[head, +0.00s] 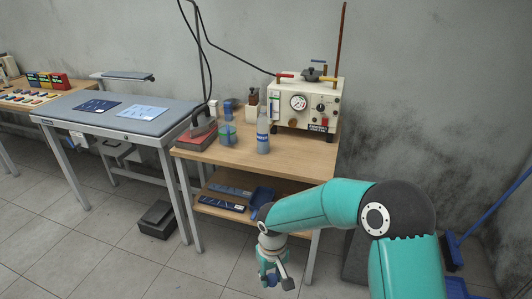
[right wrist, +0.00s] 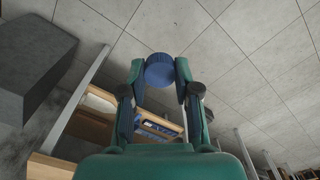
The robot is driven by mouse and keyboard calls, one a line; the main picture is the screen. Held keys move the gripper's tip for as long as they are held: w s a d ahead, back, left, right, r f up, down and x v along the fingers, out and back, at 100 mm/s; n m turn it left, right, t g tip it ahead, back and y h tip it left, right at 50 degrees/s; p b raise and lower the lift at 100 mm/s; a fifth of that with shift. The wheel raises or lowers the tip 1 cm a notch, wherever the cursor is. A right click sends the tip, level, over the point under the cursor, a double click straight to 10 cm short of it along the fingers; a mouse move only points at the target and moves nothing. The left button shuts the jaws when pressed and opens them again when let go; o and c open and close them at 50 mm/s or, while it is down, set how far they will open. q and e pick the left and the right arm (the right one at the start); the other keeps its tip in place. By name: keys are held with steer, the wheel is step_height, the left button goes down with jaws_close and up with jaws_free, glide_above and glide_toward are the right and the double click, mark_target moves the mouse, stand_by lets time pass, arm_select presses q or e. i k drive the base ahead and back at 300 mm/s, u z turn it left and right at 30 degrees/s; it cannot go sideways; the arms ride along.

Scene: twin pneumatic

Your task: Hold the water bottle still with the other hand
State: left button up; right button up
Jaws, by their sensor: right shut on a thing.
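The water bottle (head: 263,140), clear with a blue label, stands upright on the wooden workbench (head: 238,150), in front of the cream machine. No gripper is near it. My right gripper (head: 271,277) hangs low in front of the bench, well below the bench top and away from the bottle. It is shut on a blue round thing (right wrist: 160,71), which sits between the fingertips in the right wrist view; what it is exactly I cannot tell. My left gripper is in neither view.
The cream machine (head: 305,102) with a gauge stands behind the bottle. A blue-green container (head: 227,135) and an iron-like tool on a red pad (head: 197,137) stand to its left. A lower shelf holds blue trays (head: 222,206). A grey table (head: 120,112) stands at left.

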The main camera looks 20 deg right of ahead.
mark_target(263, 123)
steer(key=z, duration=0.65)
steer(key=i, duration=1)
